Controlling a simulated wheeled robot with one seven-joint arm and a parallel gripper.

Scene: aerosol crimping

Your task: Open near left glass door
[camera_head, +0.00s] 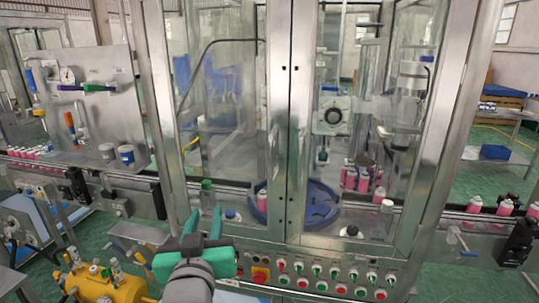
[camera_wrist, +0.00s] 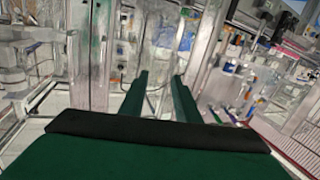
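The near left glass door (camera_head: 222,125) is a tall clear panel in a metal frame, left of the centre posts in the head view. It looks closed, its right edge lying along the posts. I cannot make out a handle on it. My gripper (camera_head: 204,216) has green fingers and is in front of the door's lower left part. The fingers are apart with nothing held between them. In the wrist view my gripper (camera_wrist: 160,76) points towards glass and metal framing. Whether the fingertips touch the door is not clear.
The right glass door (camera_head: 375,130) stands beside it. Behind the glass is a blue rotary ring (camera_head: 318,208). A yellow unit (camera_head: 95,284) stands at the lower left.

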